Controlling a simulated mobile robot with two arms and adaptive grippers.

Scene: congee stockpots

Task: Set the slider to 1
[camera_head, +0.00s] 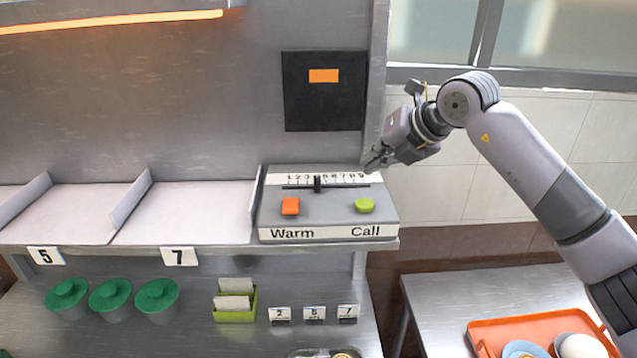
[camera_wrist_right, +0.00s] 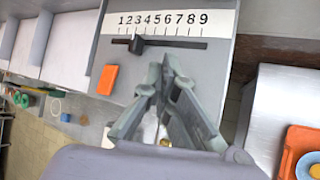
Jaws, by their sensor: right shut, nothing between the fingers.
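The slider has a black knob (camera_head: 318,184) in a dark horizontal slot on a grey control box (camera_head: 335,205), under a white scale marked 1 to 9. The knob stands left of the middle, around 3 or 4; the two views differ slightly. The knob also shows in the wrist view (camera_wrist_right: 137,44). My right gripper (camera_head: 373,160) is shut and empty, near the box's upper right corner, apart from the knob. In the wrist view its fingers (camera_wrist_right: 163,75) point towards the scale, below and right of the knob. My left gripper is out of view.
The box carries an orange Warm button (camera_head: 290,206) and a green Call button (camera_head: 365,205). A black panel (camera_head: 324,91) hangs on the wall above. Several green-lidded pots (camera_head: 111,294) stand below the shelf. An orange tray (camera_head: 487,328) lies on the right table.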

